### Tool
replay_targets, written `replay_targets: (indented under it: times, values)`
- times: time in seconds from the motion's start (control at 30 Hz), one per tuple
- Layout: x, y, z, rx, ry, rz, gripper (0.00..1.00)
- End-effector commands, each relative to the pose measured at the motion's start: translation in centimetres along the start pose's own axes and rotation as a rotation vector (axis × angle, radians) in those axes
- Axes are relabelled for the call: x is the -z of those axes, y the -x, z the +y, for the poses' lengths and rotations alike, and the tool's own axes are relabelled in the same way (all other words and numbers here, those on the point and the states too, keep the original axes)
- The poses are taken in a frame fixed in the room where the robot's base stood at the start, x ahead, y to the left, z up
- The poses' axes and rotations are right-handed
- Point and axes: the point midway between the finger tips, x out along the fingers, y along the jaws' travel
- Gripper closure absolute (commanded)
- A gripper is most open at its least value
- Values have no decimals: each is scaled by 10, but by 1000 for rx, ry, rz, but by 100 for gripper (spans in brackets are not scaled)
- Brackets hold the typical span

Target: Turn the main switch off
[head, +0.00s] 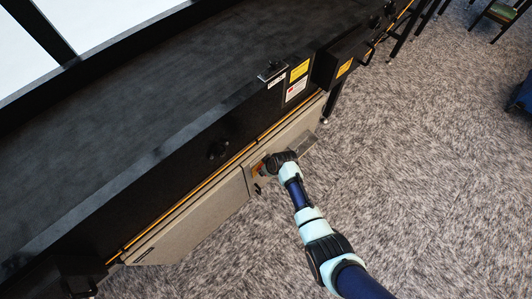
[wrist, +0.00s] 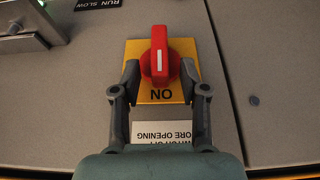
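The main switch (wrist: 160,62) is a red rotary knob with a white mark, on a yellow plate (wrist: 186,47) on the grey cabinet. In the wrist view its white mark stands vertical, and the upside-down word ON shows below the knob. My gripper (wrist: 158,75) has its two fingers on either side of the knob's lower part. The fingers are apart; whether they touch the knob is unclear. In the head view my gripper (head: 268,167) is at the cabinet front, and my arm hides most of the switch there.
A label (wrist: 160,133) sits below the plate, partly hidden by my gripper. A metal bracket (wrist: 30,22) and a RUN SLOW label (wrist: 98,4) are at the upper left. The dark conveyor (head: 200,85) runs above the cabinet (head: 190,222). Carpeted floor (head: 430,170) is open at right.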

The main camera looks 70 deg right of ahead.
Motion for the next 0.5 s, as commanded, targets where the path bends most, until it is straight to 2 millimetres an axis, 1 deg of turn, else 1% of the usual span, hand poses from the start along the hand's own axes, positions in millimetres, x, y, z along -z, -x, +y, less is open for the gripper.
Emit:
replay_targets:
  times: [0.03,0.2,0.27,0.5]
  values:
    - [0,0,0,0,0,0,63]
    - [0,0,0,0,0,0,91]
    - [0,0,0,0,0,-1,100]
    - [0,0,-1,-5,2,-1,100]
